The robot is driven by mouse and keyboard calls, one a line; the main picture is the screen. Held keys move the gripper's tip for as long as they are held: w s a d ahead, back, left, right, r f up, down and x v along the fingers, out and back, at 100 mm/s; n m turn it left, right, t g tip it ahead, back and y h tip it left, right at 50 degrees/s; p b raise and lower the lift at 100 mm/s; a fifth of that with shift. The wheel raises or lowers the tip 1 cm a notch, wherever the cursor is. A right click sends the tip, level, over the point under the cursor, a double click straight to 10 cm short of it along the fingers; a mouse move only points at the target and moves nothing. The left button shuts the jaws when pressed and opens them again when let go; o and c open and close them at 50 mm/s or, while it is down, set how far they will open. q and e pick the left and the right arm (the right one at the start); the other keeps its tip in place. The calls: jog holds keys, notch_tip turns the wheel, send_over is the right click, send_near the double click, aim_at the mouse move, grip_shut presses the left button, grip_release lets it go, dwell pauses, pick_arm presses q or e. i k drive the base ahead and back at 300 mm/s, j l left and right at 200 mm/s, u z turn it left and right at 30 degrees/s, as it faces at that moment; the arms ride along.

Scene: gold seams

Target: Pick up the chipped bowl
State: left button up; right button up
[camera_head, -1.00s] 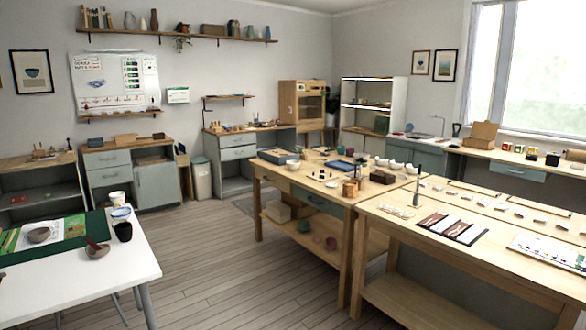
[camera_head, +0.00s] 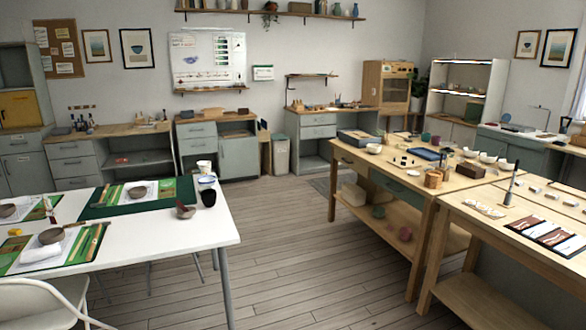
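Several small grey-brown bowls stand on the white table (camera_head: 178,238) at the left. One bowl (camera_head: 185,211) near its right end has a pointed piece rising at its rim; I cannot tell whether this is a chip or an object leaning in it. Another bowl (camera_head: 137,191) sits on the green mat, a third bowl (camera_head: 52,236) on a white cloth, and one more bowl (camera_head: 6,211) at the left edge. No chip can be made out at this distance. Neither of my grippers is in view.
A dark cup (camera_head: 208,198) and a white-and-blue container (camera_head: 206,182) stand close to the pointed bowl. A white chair (camera_head: 45,300) is at the table's near left. The wooden floor (camera_head: 290,250) is clear between the white table and the wooden workbench (camera_head: 400,185).

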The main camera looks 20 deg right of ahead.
aim_at(372, 148)
jog(key=i+l+z, duration=0.3)
jog(key=i, duration=0.15)
jog(key=i+l+z, duration=0.25)
jog(key=i, duration=0.25)
jog(key=i+z, duration=0.3)
jog(key=i, duration=0.15)
jog(key=i+j+z, duration=0.1)
jog(key=i+z, duration=0.2)
jog(key=i, duration=0.2)
jog(key=i+j+z, duration=0.25)
jog(key=i, duration=0.2)
jog(key=i+j+z, duration=0.15)
jog(key=i+z, duration=0.15)
jog(key=i, duration=0.2)
jog(key=i+j+z, duration=0.3)
jog(key=i+j, duration=0.1)
jog(key=i, duration=0.05)
